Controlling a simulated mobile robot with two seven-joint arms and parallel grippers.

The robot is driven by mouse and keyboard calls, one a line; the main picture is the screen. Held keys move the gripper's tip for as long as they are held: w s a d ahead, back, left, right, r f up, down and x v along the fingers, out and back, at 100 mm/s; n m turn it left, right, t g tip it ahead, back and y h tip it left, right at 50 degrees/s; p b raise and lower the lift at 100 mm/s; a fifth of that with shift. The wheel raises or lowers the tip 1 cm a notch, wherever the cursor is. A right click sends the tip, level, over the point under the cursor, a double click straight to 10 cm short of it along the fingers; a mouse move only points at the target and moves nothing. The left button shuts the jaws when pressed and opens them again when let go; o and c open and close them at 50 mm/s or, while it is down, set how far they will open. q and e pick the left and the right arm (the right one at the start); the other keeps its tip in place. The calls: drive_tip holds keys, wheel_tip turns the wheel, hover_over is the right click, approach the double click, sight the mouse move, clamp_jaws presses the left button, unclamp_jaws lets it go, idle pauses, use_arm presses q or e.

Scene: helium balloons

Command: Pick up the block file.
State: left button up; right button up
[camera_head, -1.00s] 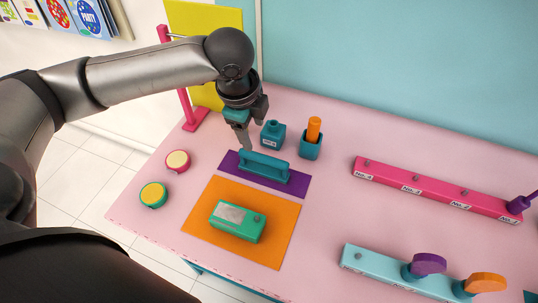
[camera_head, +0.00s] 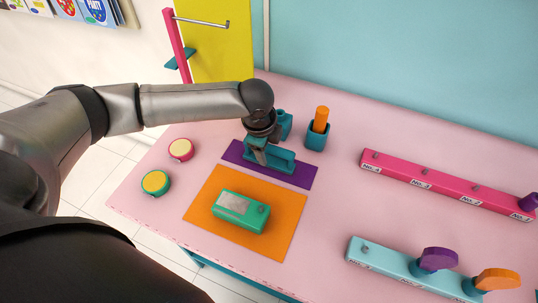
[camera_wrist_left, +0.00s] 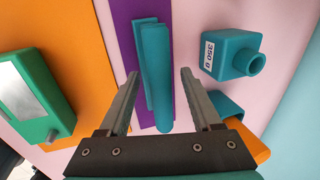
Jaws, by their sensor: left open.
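The block file (camera_head: 281,161) is a teal bar with a raised grip, lying on a purple mat (camera_head: 300,183). My left gripper (camera_head: 260,157) is over the left part of the file in the head view, and its wrist hides that end. In the left wrist view the file (camera_wrist_left: 155,75) shows between the two fingers of the left gripper (camera_wrist_left: 160,74). The fingers are open, one on each side, with a visible gap to the file. I cannot tell how far down they reach beside it. My right gripper is not in view.
A teal bottle (camera_wrist_left: 233,55) and a teal cup (camera_head: 317,137) with an orange stick stand close behind the file. A green device (camera_head: 240,210) lies on an orange mat (camera_head: 285,235) in front. Two round tins (camera_head: 156,182) are at left. Labelled racks (camera_head: 440,185) stand at right.

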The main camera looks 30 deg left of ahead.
use_arm(q)
drive_tip(key=shift+f, duration=0.1)
drive_tip(key=shift+c, duration=0.2)
clamp_jaws()
idle(1.2)
